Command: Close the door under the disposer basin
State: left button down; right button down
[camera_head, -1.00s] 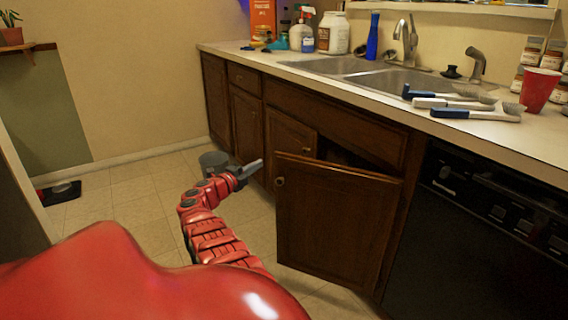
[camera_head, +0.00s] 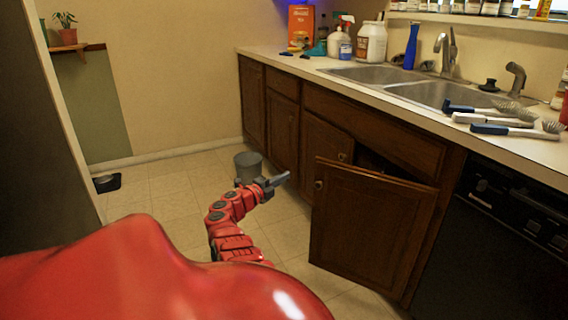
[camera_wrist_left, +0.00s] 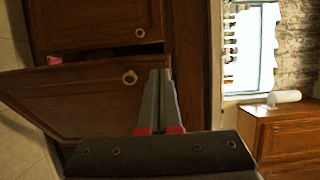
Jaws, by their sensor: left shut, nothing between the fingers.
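The open cabinet door (camera_head: 370,228) under the sink is dark brown wood with a round knob (camera_head: 319,185) near its upper left corner. It stands swung out from the cabinet front, with a dark gap above and behind it. My left gripper (camera_head: 280,179) is left of the door, near the knob's height, shut and empty. My right gripper is not in view.
The double sink (camera_head: 430,92) is set in the counter above, with several brushes (camera_head: 505,125) at its right. A black dishwasher (camera_head: 505,240) stands right of the door. The tiled floor at left is mostly clear.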

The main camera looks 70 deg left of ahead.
pick_arm(q)
jog(key=w+d+r+n+t+y+p, duration=0.1)
jog(key=w+d+r+n+y, duration=0.45)
jog(key=r+n, duration=0.2)
jog(key=w+d+r+n+t+y+p, duration=0.2)
jog(key=w+d+r+n+y, duration=0.2)
jog(key=r+n+y, duration=0.4)
jog(key=n+g+h+b, duration=0.2)
jog(key=n+g+h, duration=0.2)
jog(key=n+g, duration=2.05)
send_near(322, 165)
jog(key=s+a+n+t, duration=0.2)
jog(key=s+n+t, duration=0.5)
jog(key=t, duration=0.1)
jog(key=w+a+b, duration=0.2)
jog(key=shift+w+a+f+y, duration=0.1)
jog(key=shift+w+a+y, duration=0.15)
jog(key=shift+w, duration=0.15)
jog(key=shift+w+a+g+b, duration=0.25)
jog(key=shift+w+a+b, duration=0.15)
jog(key=shift+b, duration=0.25)
